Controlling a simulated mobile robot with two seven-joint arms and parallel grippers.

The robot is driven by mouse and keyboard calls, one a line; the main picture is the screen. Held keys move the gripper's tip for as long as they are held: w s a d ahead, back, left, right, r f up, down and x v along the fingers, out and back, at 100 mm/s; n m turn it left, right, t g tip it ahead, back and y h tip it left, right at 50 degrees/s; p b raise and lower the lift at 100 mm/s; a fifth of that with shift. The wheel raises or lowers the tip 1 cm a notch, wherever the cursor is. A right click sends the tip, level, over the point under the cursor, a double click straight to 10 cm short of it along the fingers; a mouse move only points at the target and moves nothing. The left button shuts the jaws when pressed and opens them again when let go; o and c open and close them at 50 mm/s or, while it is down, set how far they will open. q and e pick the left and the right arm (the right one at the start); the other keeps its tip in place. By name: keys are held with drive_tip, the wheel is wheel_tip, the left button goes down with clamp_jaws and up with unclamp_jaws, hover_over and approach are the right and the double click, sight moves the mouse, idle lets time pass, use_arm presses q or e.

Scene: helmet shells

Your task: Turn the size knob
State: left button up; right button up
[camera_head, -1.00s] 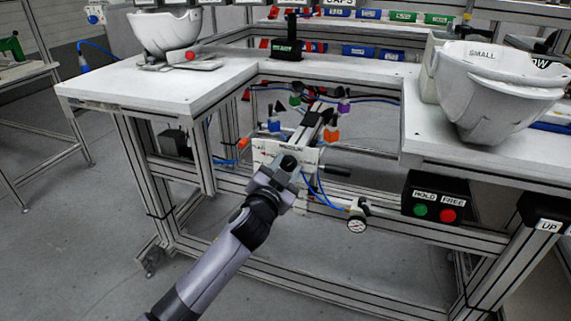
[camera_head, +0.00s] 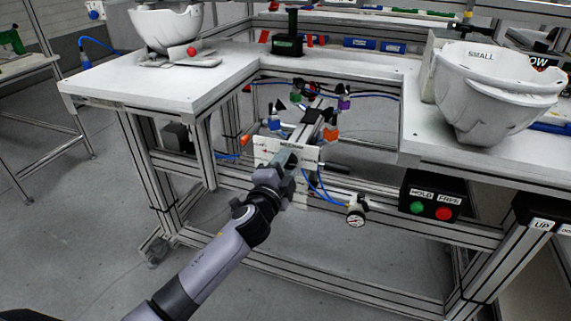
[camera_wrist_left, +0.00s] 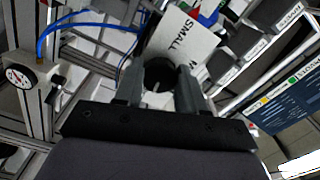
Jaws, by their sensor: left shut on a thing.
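The dark round size knob (camera_wrist_left: 160,72) sits on a white label plate (camera_head: 268,148) in the bench's middle gap. In the left wrist view the plate (camera_wrist_left: 187,38) reads SMALL, with a second word starting with M partly hidden. My left gripper (camera_wrist_left: 160,84) has its two fingers on either side of the knob and is shut on it. In the head view the left gripper (camera_head: 288,160) reaches the plate and hides the knob. Where the knob's pointer stands cannot be told. My right gripper is not in view.
A white helmet shell (camera_head: 495,92) stands on the right bench top, another (camera_head: 168,27) on the left. A gauge (camera_head: 356,215) and a HOLD/FREE button box (camera_head: 433,196) are right of my gripper. Blue hoses and bench rails surround the plate.

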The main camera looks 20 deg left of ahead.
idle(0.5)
use_arm(q)
drive_tip(key=o, duration=1.1)
drive_tip(key=shift+c, duration=0.2)
drive_tip(key=shift+s, duration=0.1)
drive_tip(key=s, duration=0.7)
drive_tip(key=shift+a+p, duration=0.15)
drive_tip(key=shift+p, duration=0.2)
drive_tip(key=s+f+n+g+p, duration=0.3)
drive_tip(key=s+f+n+p, duration=0.2)
drive_tip(key=s, duration=0.8)
drive_tip(key=s+a+f+n+g+h+p, duration=0.1)
drive_tip(key=s+f+n+g+p, duration=0.3)
drive_tip(key=s, duration=0.9)
wheel_tip(320, 180, down, 3)
drive_tip(key=n+p, duration=0.1)
drive_tip(key=n, duration=0.2)
drive_tip(key=shift+a+r+g+h, duration=0.2)
drive_tip(key=shift+a+g+h, duration=0.05)
drive_tip(key=shift+g+h, duration=0.05)
